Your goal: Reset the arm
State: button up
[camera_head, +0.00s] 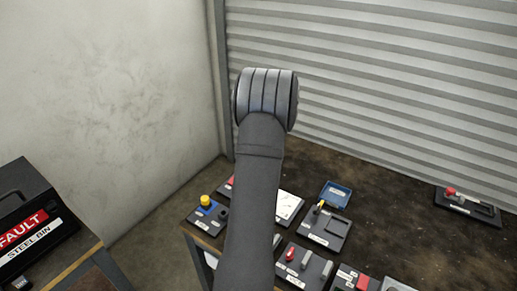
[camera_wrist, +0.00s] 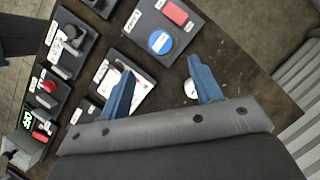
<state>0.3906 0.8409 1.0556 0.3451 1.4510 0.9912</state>
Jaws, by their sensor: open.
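My gripper (camera_wrist: 162,92) shows in the wrist view as two blue fingers spread apart with nothing between them. It is open above the dark table with its panels. In the head view my arm rises up the middle of the picture, and the gripper is hidden from there. In the wrist view a panel with a blue round button (camera_wrist: 160,42) and a red block (camera_wrist: 175,12) lies beyond the fingertips. A white round piece (camera_wrist: 191,88) shows beside the right finger.
The dark table (camera_head: 400,235) bears several small panels, one with a yellow knob (camera_head: 205,201), and a blue tray (camera_head: 335,194). A panel with a red knob (camera_head: 450,191) sits at far right. A black steel bin (camera_head: 30,215) stands at left. A ribbed shutter (camera_head: 400,80) closes the back.

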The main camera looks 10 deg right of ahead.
jog(key=shift+f, duration=0.1)
jog(key=x, duration=1.2)
jog(key=shift+r, duration=1.9)
